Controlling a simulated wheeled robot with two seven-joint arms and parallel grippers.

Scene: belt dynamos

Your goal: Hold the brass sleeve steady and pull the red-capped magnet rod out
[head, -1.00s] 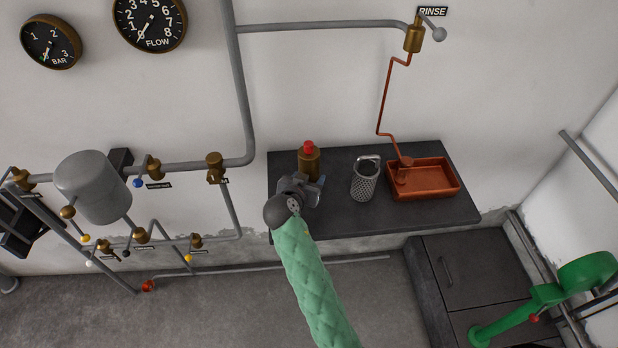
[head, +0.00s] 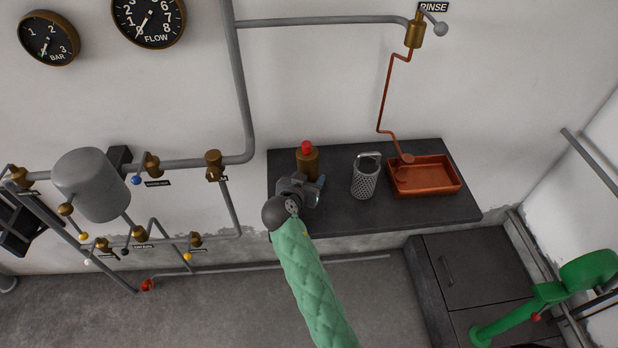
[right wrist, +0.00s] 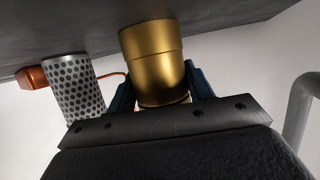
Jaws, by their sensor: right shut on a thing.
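The brass sleeve (head: 308,166) stands upright near the left end of the dark counter. The red cap (head: 307,147) of the magnet rod shows at its top; the rest of the rod is hidden in the sleeve. My right gripper (head: 312,187) reaches it from the front. In the right wrist view the brass sleeve (right wrist: 152,60) fills the space between the two blue fingers (right wrist: 158,88), which are shut on its sides. The red cap does not show in that view. My left gripper is in neither view.
A perforated metal basket (head: 364,180) with a handle stands right of the sleeve. A copper tray (head: 455,190) sits farther right under the rinse pipe (head: 384,100). The dark counter (head: 350,222) is bare along its front. Pipes and valves line the wall at left.

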